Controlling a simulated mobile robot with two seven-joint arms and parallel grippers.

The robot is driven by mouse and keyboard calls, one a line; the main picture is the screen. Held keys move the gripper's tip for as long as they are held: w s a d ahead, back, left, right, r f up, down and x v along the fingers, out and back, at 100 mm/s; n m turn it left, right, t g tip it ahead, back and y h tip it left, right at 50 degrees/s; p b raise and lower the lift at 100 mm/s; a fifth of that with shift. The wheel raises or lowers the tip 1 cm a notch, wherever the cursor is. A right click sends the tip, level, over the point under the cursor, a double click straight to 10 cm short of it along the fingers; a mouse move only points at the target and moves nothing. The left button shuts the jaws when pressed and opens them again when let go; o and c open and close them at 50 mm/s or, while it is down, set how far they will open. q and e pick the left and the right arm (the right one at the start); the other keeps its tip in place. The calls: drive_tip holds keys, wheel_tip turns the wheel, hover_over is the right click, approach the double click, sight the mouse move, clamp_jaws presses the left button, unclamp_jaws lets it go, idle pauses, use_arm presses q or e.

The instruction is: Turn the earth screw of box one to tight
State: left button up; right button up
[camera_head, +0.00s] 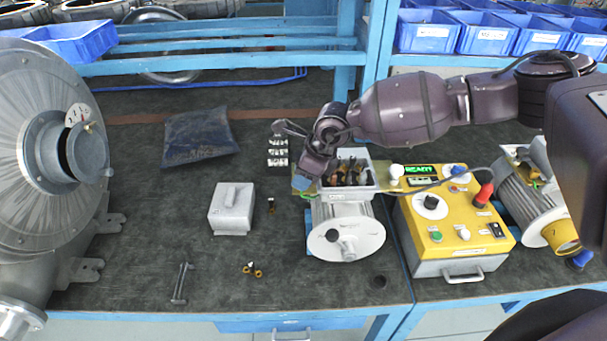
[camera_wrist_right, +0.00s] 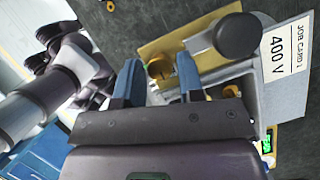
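Box one is the open grey terminal box (camera_head: 367,192) on top of the middle motor (camera_head: 345,236); several dark and coloured parts stand inside it. My right gripper (camera_head: 303,182) points down at the box's left side. In the right wrist view, its two blue fingers (camera_wrist_right: 158,64) are open and apart. A brass screw-like part (camera_wrist_right: 159,70), which I take to be the earth screw, shows between the fingertips on a yellowish plate (camera_wrist_right: 190,38). I cannot tell whether the fingers touch it. How tight it is does not show. My left gripper is not in view.
A job card reading 400 V (camera_wrist_right: 286,47) and a black knob (camera_wrist_right: 238,36) are close by the right gripper. A yellow control box (camera_head: 455,235) with a READY display stands right of the motor. A grey block (camera_head: 232,208) and small brass parts (camera_head: 253,270) lie left.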

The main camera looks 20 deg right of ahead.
drive_tip(key=shift+c, duration=0.4)
drive_tip(key=c, duration=0.6)
drive_tip(key=shift+o, duration=0.2)
